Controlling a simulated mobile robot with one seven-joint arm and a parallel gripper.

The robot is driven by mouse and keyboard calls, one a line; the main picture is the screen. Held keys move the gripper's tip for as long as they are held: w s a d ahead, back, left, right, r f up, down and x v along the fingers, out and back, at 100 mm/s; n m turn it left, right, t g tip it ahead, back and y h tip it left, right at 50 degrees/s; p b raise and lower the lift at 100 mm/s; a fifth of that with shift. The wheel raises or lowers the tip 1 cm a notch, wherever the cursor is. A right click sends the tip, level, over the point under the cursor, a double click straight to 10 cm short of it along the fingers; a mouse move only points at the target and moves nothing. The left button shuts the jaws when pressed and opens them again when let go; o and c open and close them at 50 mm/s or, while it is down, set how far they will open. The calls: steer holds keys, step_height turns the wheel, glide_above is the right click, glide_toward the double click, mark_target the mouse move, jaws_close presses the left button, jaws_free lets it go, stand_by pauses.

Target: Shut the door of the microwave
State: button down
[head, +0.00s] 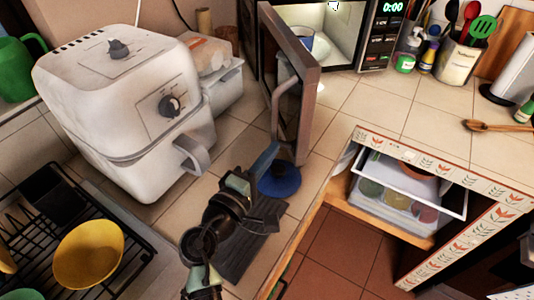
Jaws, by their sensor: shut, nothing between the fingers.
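The microwave (378,40) stands at the back of the counter, its lit interior showing. Its door (308,115) is wide open and sticks out over the counter toward me. A curved grey handle (277,112) shows on the door. A blue and white vessel (301,38) is inside the microwave.
A white air fryer (125,110) stands left of the door. A dish rack with a yellow bowl (88,254) is at lower left. Utensils in a crock (456,62) stand right of the microwave.

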mark_target(293, 124)
steer(key=x, duration=0.6)
steer(key=shift+w+d, duration=0.1)
steer(key=shift+w, duration=0.1)
